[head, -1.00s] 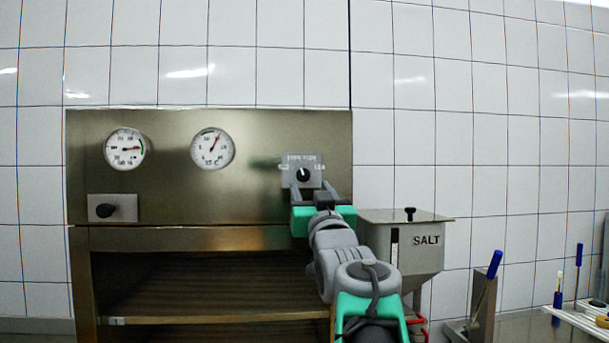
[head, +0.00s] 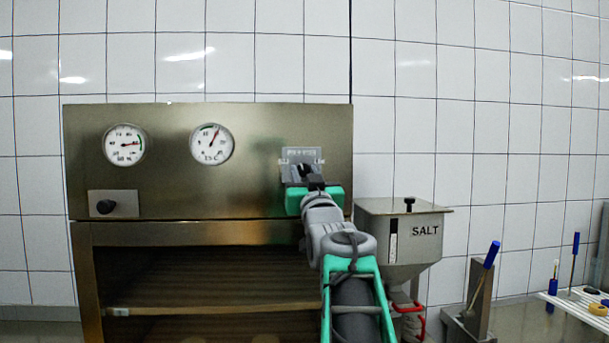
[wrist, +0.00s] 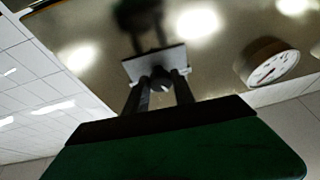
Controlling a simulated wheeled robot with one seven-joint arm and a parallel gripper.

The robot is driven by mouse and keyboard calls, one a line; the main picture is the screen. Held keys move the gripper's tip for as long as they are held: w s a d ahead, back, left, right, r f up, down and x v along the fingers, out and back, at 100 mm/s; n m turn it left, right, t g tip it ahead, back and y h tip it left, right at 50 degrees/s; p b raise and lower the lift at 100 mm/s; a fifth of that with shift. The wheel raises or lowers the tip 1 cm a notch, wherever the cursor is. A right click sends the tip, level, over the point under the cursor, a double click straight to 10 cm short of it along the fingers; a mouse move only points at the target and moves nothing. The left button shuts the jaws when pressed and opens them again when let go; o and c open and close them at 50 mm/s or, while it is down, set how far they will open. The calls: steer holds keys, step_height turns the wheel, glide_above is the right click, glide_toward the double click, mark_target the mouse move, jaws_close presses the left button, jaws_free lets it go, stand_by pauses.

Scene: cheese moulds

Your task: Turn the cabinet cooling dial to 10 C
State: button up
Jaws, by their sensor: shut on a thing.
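The cooling dial is a small black knob (head: 305,169) on a grey marked plate (head: 301,154) at the right of the steel cabinet's front panel. The dial also shows in the wrist view (wrist: 161,82), between two dark fingers. My gripper (head: 305,174) is shut on the dial from the front. The wrist view shows my gripper (wrist: 161,88) rolled relative to the panel. The small lettering on the plate is too blurred to read, and the gripper covers the plate's lower part. A temperature gauge (head: 212,144) marked in C has its needle pointing up and slightly right.
A salt hopper (head: 403,232) stands close right of my arm. Open shelves (head: 200,303) lie below the panel. Blue-handled tools (head: 492,255) stand at right.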

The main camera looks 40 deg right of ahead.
jaws_close()
steer(key=shift+a+f+m+h+b, duration=0.15)
steer(key=shift+m+h+b, duration=0.25)
steer(key=shift+m+b, duration=0.45)
steer(key=m+g+h+b, duration=0.1)
steer(key=m+b, duration=0.1)
steer(key=m, duration=0.1)
steer(key=shift+w+f+h, duration=0.1)
steer(key=shift+w+h, duration=0.05)
steer(key=shift+h, duration=0.15)
steer(key=m+g+b, duration=0.1)
steer(key=m, duration=0.1)
steer(key=m+g+h+b, duration=0.1)
steer(key=m, duration=0.2)
steer(key=shift+a+h, duration=0.1)
steer(key=shift+h, duration=0.2)
steer(key=shift+r+m+g+h+b, duration=0.2)
steer(key=shift+m+g+b, duration=0.2)
steer(key=shift+m, duration=0.4)
steer(key=shift+r+m+g+h+b, duration=0.15)
steer(key=shift+m+g+h+b, duration=0.2)
steer(key=shift+m, duration=0.4)
